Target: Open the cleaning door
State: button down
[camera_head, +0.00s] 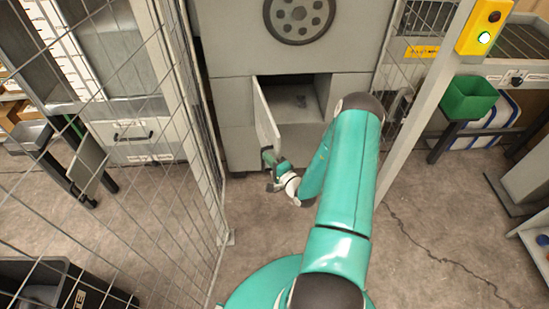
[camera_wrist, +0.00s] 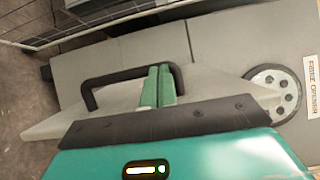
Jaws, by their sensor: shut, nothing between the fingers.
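The cleaning door (camera_head: 266,115) is a pale panel on the front of the grey machine (camera_head: 228,103). It stands swung outward at the left side of a dark opening (camera_head: 300,92). My gripper (camera_head: 269,162) is low at the door's near end in the head view. In the wrist view the door (camera_wrist: 215,93) lies behind my gripper (camera_wrist: 160,72), with its black bar handle (camera_wrist: 120,77) close by. The green fingers are together, empty, and overlap the handle's right part. I cannot tell whether they touch it.
A wire mesh fence (camera_head: 190,100) runs along the left. A fence post (camera_head: 425,105) with a yellow button box (camera_head: 484,28) stands on the right. A green bin (camera_head: 468,97) sits beyond it. Concrete floor (camera_head: 250,215) is clear before the machine.

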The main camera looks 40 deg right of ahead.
jog(key=shift+w+a, duration=0.15)
jog(key=shift+a, duration=0.25)
jog(key=s, duration=1.3)
jog(key=shift+s+d, duration=0.35)
jog(key=shift+s, duration=0.05)
